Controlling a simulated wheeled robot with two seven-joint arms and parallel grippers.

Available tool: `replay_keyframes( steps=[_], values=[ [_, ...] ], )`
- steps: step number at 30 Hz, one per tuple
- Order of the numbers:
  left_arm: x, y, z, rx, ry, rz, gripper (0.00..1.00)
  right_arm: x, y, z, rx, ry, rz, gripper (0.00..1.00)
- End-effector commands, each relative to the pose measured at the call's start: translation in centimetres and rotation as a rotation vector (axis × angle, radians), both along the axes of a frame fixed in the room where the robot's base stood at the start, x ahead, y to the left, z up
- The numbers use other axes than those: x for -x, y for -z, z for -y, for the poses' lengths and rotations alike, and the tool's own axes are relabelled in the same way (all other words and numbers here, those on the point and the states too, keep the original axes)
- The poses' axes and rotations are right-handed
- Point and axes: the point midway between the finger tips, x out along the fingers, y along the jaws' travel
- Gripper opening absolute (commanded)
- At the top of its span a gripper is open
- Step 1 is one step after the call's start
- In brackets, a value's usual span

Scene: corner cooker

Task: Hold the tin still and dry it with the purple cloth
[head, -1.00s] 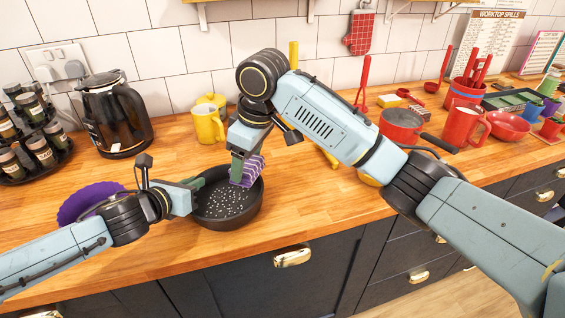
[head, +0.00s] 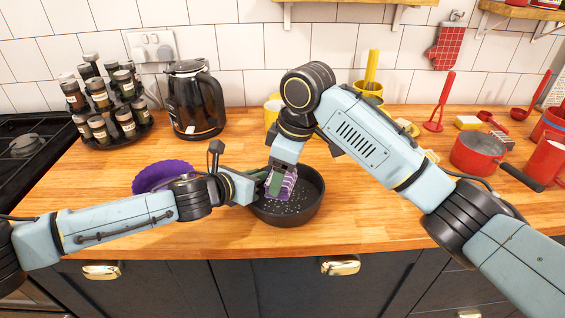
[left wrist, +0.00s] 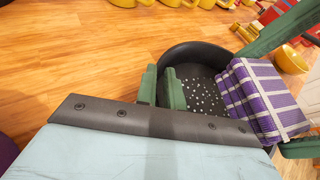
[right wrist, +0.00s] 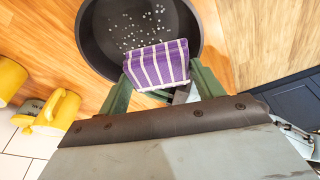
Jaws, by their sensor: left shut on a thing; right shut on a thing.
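The tin (head: 318,205) is a round, dark, open pan on the wooden worktop, with white droplets scattered on its inside floor; it also shows in the right wrist view (right wrist: 92,38). My left gripper (head: 252,178) is at the tin's left side, shut on its rim, with the wall between the fingers in the left wrist view (left wrist: 158,88). The purple cloth (head: 287,186) is a white-striped folded block, seen closely in the right wrist view (right wrist: 160,64). My right gripper (head: 277,178) is shut on the cloth and holds it inside the tin. Whether the cloth touches the floor is unclear.
A purple fluted dish (head: 160,175) stands left of the tin, behind my left arm. A black coffee pot (head: 194,100) and a spice rack (head: 108,108) are at the back left. A red pan (head: 478,150) stands on the right. The worktop's front edge is close to the tin.

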Motion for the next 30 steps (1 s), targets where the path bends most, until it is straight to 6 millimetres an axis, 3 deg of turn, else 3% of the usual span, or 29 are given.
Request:
replay_keyframes(
  steps=[1,10,19,30],
  values=[
    [0.2,0.9,-0.3,-0.011,-0.006,-0.014,0.00,0.1,0.8,0.1,0.001,0.001,-0.003,0.41],
    [0.2,0.9,-0.3,-0.011,-0.006,-0.014,0.00,0.1,5.1,0.4,0.001,0.001,-0.004,0.41],
    [0.2,0.9,-0.3,-0.011,-0.006,-0.014,0.00,-3.3,4.8,1.5,0.000,0.003,-0.001,0.41],
    [0.2,0.9,-0.3,-0.011,-0.005,-0.014,0.00,-4.2,4.8,1.9,0.000,0.001,0.000,0.41]
  ],
)
